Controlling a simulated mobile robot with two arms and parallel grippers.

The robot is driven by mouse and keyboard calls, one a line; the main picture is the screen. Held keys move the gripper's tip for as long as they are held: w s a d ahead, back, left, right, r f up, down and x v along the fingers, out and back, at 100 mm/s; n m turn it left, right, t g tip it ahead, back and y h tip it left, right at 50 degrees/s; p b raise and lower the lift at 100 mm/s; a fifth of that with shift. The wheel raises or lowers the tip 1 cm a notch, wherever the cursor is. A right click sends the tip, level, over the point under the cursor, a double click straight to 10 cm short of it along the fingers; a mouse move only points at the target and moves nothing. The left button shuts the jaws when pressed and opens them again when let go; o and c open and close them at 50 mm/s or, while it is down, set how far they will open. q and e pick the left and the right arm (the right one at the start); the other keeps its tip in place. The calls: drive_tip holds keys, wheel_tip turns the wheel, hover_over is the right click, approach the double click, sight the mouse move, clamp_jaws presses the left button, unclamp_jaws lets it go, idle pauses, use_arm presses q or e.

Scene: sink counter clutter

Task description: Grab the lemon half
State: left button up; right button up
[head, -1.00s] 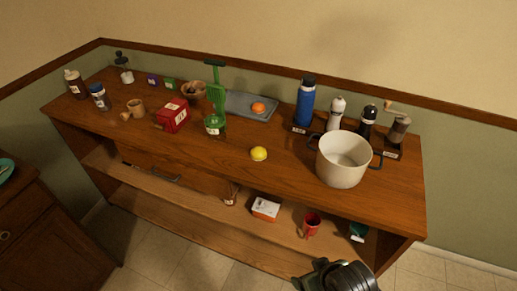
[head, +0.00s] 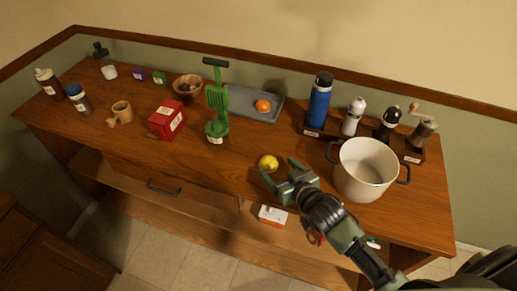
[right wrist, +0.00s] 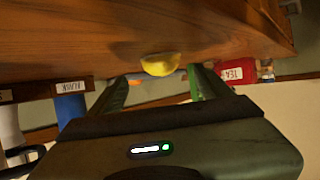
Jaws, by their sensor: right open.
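The yellow lemon half (head: 268,162) lies on the wooden counter, near its front edge and left of the pot. It also shows in the right wrist view (right wrist: 161,65), just beyond the fingertips and between them. My right gripper (head: 279,172) is open and empty, with its fingers spread close to the lemon half on its near side. In the right wrist view the two green fingers (right wrist: 158,84) stand apart with nothing between them. I cannot tell whether a fingertip touches the lemon half. My left gripper is not in view.
A cream pot (head: 364,172) stands right of my right gripper. Behind the lemon half are a grey tray (head: 240,108) with an orange fruit (head: 263,106), and a blue bottle (head: 320,102). The counter around the lemon half is clear.

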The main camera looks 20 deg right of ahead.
sight(271, 163)
drive_tip(key=shift+w, duration=0.25)
drive_tip(key=shift+s+d+r+p, duration=0.15)
drive_tip(key=shift+s+p, duration=0.15)
drive_tip(key=shift+s, duration=0.15)
drive_tip(key=shift+w+a+f+p, duration=0.2)
drive_tip(key=shift+w+a+f, duration=0.1)
drive_tip(key=shift+w, duration=0.25)
drive_tip(key=shift+w+a+f+p, duration=0.15)
drive_tip(key=shift+w+a+p, duration=0.1)
drive_tip(key=shift+w, duration=0.25)
drive_tip(key=x, duration=0.2)
drive_tip(key=shift+w+f, duration=0.3)
drive_tip(key=c, duration=1.5)
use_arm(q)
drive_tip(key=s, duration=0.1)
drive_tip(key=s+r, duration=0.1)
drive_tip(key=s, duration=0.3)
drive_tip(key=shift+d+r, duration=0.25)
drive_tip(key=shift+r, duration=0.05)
use_arm(e)
drive_tip(key=shift+r, duration=0.1)
